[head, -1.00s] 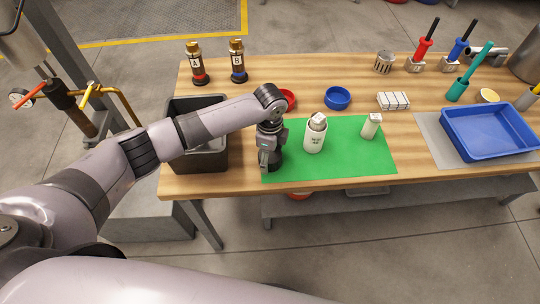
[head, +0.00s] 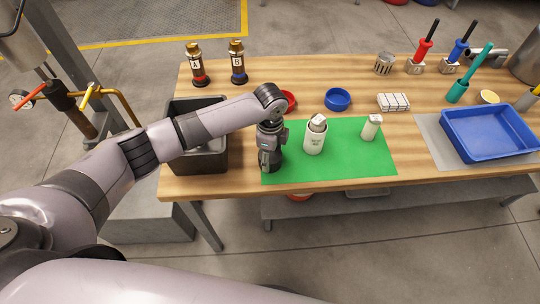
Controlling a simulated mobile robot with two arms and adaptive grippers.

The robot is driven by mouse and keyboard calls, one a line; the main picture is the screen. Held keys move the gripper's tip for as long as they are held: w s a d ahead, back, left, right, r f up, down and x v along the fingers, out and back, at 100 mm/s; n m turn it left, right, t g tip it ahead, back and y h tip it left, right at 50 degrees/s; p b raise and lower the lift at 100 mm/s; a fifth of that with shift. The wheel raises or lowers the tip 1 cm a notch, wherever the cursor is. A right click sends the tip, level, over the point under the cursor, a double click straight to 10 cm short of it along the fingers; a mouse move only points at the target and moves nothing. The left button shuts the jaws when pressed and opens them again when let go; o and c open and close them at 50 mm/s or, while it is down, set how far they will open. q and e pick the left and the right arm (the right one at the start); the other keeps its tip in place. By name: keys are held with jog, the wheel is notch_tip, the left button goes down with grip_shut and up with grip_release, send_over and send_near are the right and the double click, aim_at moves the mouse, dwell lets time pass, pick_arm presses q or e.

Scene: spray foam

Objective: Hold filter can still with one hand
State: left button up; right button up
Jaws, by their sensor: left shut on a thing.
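My left gripper (head: 268,163) points down at the left end of the green mat (head: 345,165). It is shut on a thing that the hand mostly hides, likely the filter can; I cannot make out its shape. A white canister (head: 314,143) with a grey-and-white top stands upright on the mat, just right of my gripper and apart from it. A smaller white bottle (head: 371,128) stands at the mat's right back. My right gripper is not in view.
A dark bin (head: 215,162) lies under my left forearm. Red (head: 290,97) and blue (head: 338,98) bowls sit behind the mat. A blue tray (head: 490,149) is at right. Two brass fittings (head: 195,65) (head: 237,62) stand at back left. The mat's right front is clear.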

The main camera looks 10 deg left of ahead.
pick_arm(q)
notch_tip(320, 180, up, 19)
jog(key=b, duration=0.2)
jog(key=shift+r, duration=0.2)
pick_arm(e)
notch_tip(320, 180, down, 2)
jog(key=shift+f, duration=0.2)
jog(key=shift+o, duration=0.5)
